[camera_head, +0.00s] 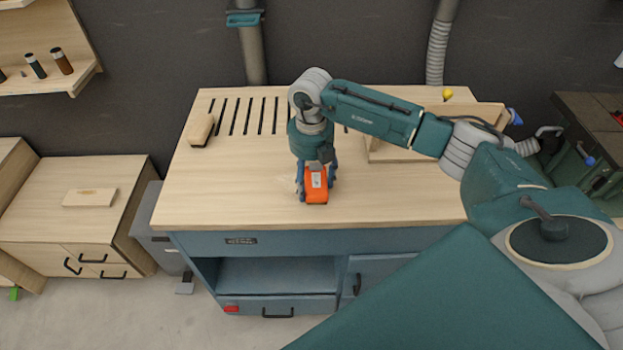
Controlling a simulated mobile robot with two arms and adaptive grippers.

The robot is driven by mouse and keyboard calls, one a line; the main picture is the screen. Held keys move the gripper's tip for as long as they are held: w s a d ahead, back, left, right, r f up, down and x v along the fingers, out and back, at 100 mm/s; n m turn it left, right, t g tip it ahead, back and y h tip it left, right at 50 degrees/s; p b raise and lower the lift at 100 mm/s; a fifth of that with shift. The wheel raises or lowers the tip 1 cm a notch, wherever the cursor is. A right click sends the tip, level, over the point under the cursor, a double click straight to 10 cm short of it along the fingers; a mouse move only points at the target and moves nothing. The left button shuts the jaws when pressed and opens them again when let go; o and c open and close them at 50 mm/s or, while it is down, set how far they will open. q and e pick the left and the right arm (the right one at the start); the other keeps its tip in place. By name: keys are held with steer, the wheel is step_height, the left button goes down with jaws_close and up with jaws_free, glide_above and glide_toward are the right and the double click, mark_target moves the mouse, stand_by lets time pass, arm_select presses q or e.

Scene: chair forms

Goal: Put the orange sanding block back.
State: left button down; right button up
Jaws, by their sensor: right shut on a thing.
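The orange sanding block (316,190) is over the front middle of the wooden workbench top (240,190). My right gripper (316,178) points down and is shut on the orange sanding block, with a finger on each side of it. I cannot tell whether the block touches the bench top or is just above it. My right arm comes in from the right and hides part of the bench behind it. My left gripper is not in view.
A beige block (200,130) lies at the bench's left, beside a row of dark slots (248,116). A raised wooden piece (395,152) stands at the right behind my arm. A low cabinet (70,225) bears a small board (90,197). The bench's front left is clear.

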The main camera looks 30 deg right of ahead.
mark_target(311, 180)
steer(key=o, duration=1)
step_height(311, 180, up, 12)
steer(key=b, duration=0.3)
steer(key=shift+r, duration=0.15)
